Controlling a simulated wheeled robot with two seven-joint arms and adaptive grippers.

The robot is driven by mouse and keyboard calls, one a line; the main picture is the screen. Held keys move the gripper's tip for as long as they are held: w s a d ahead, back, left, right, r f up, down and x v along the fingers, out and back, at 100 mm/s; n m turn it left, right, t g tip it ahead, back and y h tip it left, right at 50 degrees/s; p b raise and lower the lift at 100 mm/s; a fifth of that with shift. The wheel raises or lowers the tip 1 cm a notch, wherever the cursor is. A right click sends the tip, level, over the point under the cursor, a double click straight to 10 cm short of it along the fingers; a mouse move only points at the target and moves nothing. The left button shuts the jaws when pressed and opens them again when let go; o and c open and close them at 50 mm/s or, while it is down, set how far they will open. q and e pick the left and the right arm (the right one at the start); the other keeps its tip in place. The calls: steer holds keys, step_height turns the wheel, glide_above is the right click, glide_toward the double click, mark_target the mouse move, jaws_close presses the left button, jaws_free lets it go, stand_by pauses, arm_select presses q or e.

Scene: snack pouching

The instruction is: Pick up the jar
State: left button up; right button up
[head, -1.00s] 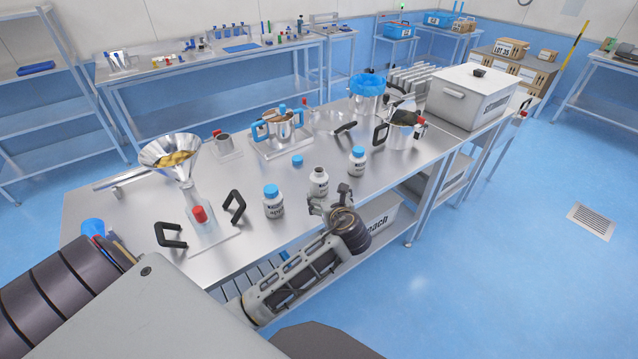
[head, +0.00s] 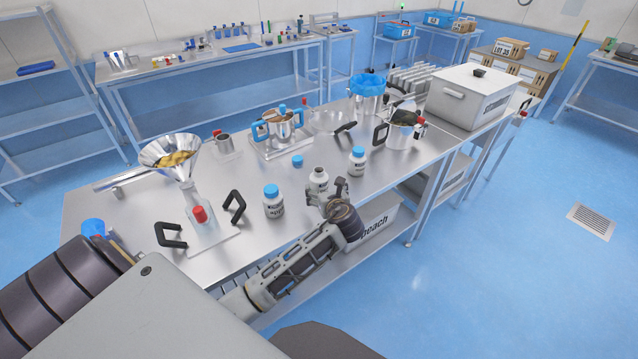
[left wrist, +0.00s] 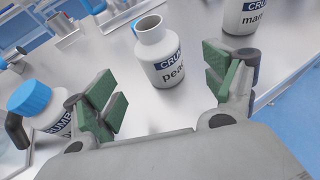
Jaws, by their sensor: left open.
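An open white jar (head: 318,178) with no lid stands upright near the table's front edge. In the left wrist view this jar (left wrist: 163,52) carries a dark blue label reading "pea…" and sits ahead, framed by the fingers. My left gripper (head: 333,192) is open and empty at the jar's near side, its fingers partly covering the jar's lower part. In the left wrist view the gripper (left wrist: 166,84) has green pads on either side of a gap, apart from the jar. My right gripper is not in view.
A blue-capped jar (head: 273,202) stands left of the open one, another (head: 357,160) to its right. A loose blue lid (head: 297,160) lies behind. A funnel (head: 170,153) on a bottle is at left. A pot (head: 402,133) stands at back right.

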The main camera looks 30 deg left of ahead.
mark_target(321, 185)
arm_select(q)
steer(key=shift+x, duration=1.9)
steer(key=shift+x, duration=2.6)
steer(key=c, duration=1.3)
steer(key=shift+r, duration=0.1)
steer(key=shift+r+p, duration=0.3)
steer(key=shift+r, duration=4.65)
